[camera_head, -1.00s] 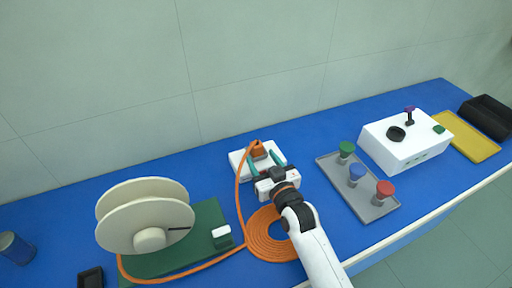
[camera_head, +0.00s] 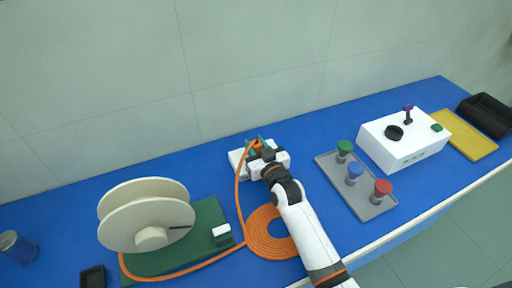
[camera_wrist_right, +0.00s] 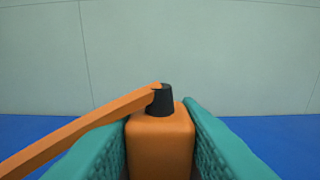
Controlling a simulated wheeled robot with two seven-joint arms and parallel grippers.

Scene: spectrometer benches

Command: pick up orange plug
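The orange plug (camera_wrist_right: 160,140) is a block with a black collar on top and an orange cable coming out of it toward the left. It fills the space between the two teal fingers of my right gripper (camera_wrist_right: 158,125), which press close on both sides with no clear gap. In the head view my right gripper (camera_head: 260,147) is over the white box (camera_head: 236,160) at the back of the bench, and the plug is largely hidden there by gripper and cable. Whether the plug touches the box cannot be seen. My left gripper is not in view.
The orange cable (camera_head: 268,238) lies coiled in front and runs to a cream reel (camera_head: 127,212) on a green base (camera_head: 205,217). A grey tray (camera_head: 372,207) with green, blue and red knobbed pieces stands right. Beyond are a white instrument (camera_head: 397,154) and a yellow tray (camera_head: 470,140).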

